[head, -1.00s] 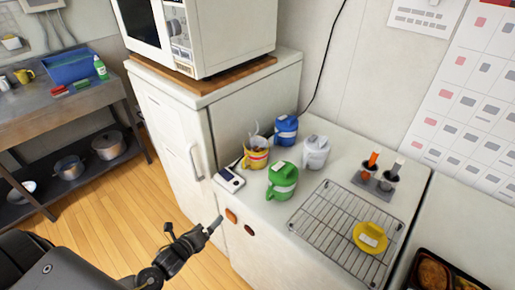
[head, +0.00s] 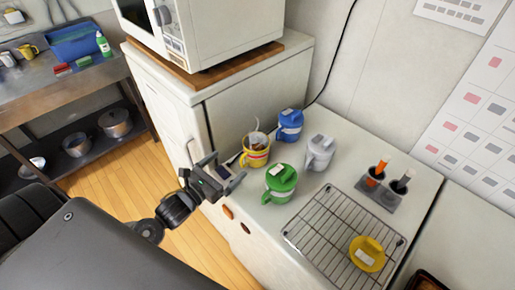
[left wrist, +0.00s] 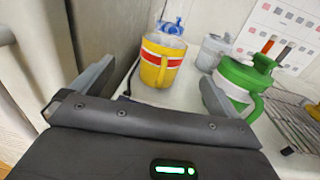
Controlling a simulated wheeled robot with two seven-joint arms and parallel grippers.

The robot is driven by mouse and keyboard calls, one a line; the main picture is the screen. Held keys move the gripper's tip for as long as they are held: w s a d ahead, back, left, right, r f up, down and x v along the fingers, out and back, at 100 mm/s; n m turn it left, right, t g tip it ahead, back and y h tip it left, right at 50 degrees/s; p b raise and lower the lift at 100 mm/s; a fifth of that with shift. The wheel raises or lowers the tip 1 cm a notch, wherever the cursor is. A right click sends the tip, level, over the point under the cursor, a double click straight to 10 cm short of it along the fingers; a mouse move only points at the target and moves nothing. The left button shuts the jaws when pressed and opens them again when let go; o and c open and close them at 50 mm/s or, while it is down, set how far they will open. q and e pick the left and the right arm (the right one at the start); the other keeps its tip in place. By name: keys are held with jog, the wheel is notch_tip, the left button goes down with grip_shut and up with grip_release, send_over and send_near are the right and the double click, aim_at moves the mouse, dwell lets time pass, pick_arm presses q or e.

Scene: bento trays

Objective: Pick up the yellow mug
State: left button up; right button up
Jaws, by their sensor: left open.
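The yellow mug (head: 256,154) with red and white bands stands upright on the white counter; a spoon or stick pokes out of its top. My right gripper is not in view.
A green lidded mug (head: 280,183) stands close right of the yellow one, with blue (head: 290,124) and grey (head: 319,152) mugs behind. A wire rack (head: 330,228) holds a yellow lid (head: 368,254). A microwave (head: 215,35) stands at the left. Another yellow mug (head: 28,51) sits by the sink.

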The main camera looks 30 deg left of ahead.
aim_at(247, 151)
pick_arm(q)
jog(key=x, duration=0.1)
jog(key=p+x, duration=0.1)
jog(key=x, duration=0.3)
jog(key=shift+s+d+r, duration=0.1)
jog(key=shift+d+r, duration=0.1)
jog(key=shift+d, duration=0.05)
jog(key=shift+w+d+f, duration=0.1)
jog(key=shift+w, duration=0.25)
jog(key=shift+w+d+p, duration=0.1)
jog(key=shift+w+p, duration=0.2)
jog(key=shift+p, duration=0.25)
jog(key=p+x, duration=0.1)
jog(key=x, duration=0.2)
jog(key=shift+w+d+p, duration=0.3)
jog(key=shift+w+p, duration=0.05)
jog(key=shift+w+d+f, duration=0.1)
jog(key=shift+w+f, duration=0.1)
jog(key=shift+w, duration=0.2)
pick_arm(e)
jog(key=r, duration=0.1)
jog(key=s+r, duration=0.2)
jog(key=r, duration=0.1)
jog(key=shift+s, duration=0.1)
